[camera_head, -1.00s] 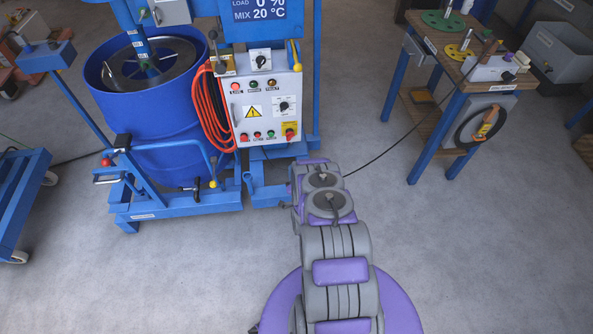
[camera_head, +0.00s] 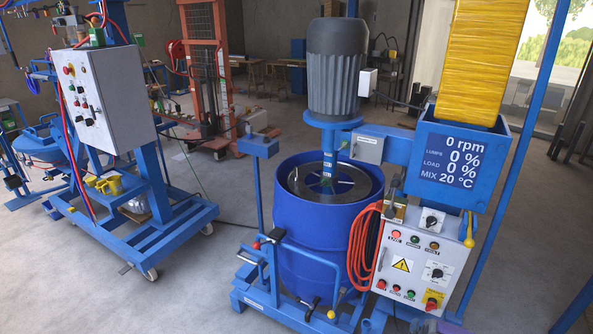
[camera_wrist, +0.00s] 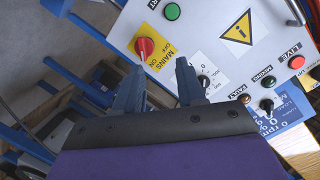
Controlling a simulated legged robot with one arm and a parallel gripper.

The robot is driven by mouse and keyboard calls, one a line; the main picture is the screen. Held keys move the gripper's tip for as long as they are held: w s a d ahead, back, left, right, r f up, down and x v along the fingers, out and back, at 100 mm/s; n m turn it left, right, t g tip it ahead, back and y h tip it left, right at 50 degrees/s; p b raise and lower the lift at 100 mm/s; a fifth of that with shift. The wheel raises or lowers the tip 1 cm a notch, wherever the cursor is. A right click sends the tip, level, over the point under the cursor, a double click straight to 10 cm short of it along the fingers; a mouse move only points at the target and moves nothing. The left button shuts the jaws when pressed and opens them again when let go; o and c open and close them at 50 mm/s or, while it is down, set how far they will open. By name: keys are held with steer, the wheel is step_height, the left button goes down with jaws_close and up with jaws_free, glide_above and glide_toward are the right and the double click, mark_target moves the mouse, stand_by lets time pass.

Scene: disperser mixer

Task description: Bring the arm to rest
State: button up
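My gripper (camera_wrist: 158,74) shows in the wrist view with its two dark fingers apart and nothing between them. The fingers point toward the white control panel (camera_wrist: 218,62) of the mixer; I cannot tell the exact gap. The panel's red mains knob (camera_wrist: 145,47) lies just beyond the fingertips, and a black selector knob (camera_wrist: 204,81) is beside the right finger. In the head view the same panel (camera_head: 417,262) is at the lower right, and my gripper is out of sight. The mixer display (camera_head: 452,163) reads 0 rpm.
A blue drum (camera_head: 315,222) stands under the grey motor (camera_head: 334,70). An orange hose (camera_head: 362,248) hangs beside the panel. A blue wheeled frame (camera_head: 160,240) with a grey control box (camera_head: 108,98) stands at left. Bare floor (camera_head: 205,285) lies between them.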

steer(key=w+a+r+n+g+y, duration=0.2)
steer(key=w+a+r, duration=0.1)
steer(key=r, duration=0.4)
steer(key=w+a+r+n+g+y, duration=0.1)
steer(key=w+a+r+n, duration=0.15)
steer(key=r, duration=0.35)
steer(key=s+a+r+n+g+y, duration=0.2)
steer(key=s+a+r+g, duration=0.3)
steer(key=a+r, duration=0.7)
steer(key=s+a+r+n+g+y, duration=0.15)
steer(key=s+a+r, duration=0.25)
steer(key=s+r, duration=0.45)
steer(key=s+a+r+n+g, duration=0.2)
steer(key=s+a+r, duration=0.25)
steer(key=s, duration=0.65)
steer(key=s+a+r+n+g, duration=0.1)
steer(key=s+a+r+g, duration=0.1)
steer(key=s, duration=1)
steer(key=s+a+r+n+g, duration=0.2)
steer(key=s+r, duration=0.3)
steer(key=s, duration=0.8)
steer(key=shift+a+n+y, duration=0.3)
steer(key=shift+a+y, duration=0.05)
steer(key=shift+a, duration=0.25)
